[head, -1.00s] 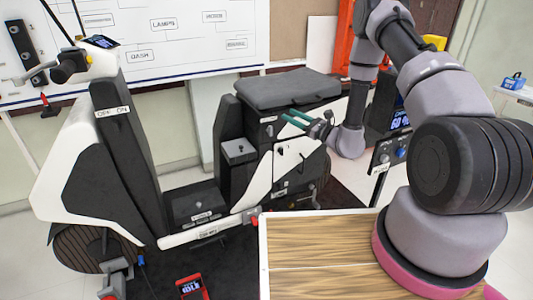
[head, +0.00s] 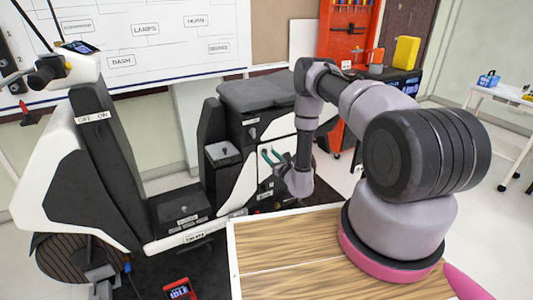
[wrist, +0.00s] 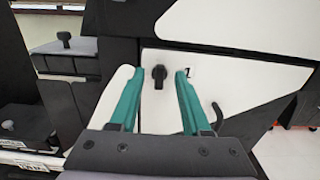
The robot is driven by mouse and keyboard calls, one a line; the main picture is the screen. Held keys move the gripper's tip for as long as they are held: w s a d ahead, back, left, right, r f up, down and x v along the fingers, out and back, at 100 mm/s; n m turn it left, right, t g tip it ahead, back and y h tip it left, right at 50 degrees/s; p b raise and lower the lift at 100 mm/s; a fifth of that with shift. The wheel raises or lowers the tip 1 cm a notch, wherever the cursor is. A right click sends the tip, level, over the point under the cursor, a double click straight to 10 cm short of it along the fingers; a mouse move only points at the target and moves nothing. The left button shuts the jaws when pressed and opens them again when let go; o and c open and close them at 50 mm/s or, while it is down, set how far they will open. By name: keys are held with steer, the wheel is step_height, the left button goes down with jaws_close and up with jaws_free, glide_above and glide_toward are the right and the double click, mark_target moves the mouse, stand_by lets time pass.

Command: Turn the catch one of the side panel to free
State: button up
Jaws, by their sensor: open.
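The white side panel (wrist: 225,62) is on the flank of a scooter-like rig, below its seat. Catch one (wrist: 159,76) is a small black knob on that panel, with its handle pointing down and a "1" printed to its right. My gripper (wrist: 158,73) is open, with its two teal fingers on either side of the catch in the wrist view. I cannot tell how far the tips are from the panel, and no contact is visible. In the head view my gripper (head: 271,155) is in front of the panel, and the catch is too small to make out.
A black hook-like part (wrist: 217,113) is at the right finger in the wrist view. The dark seat (head: 262,92) overhangs the panel. A wooden-topped table (head: 285,240) stands near my arm. A red tool board (head: 348,35) and yellow container (head: 406,52) are behind.

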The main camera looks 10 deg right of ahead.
mark_target(266, 151)
steer(key=shift+x, duration=1.55)
steer(key=shift+c, duration=0.3)
steer(key=shift+d, duration=0.1)
jaws_close()
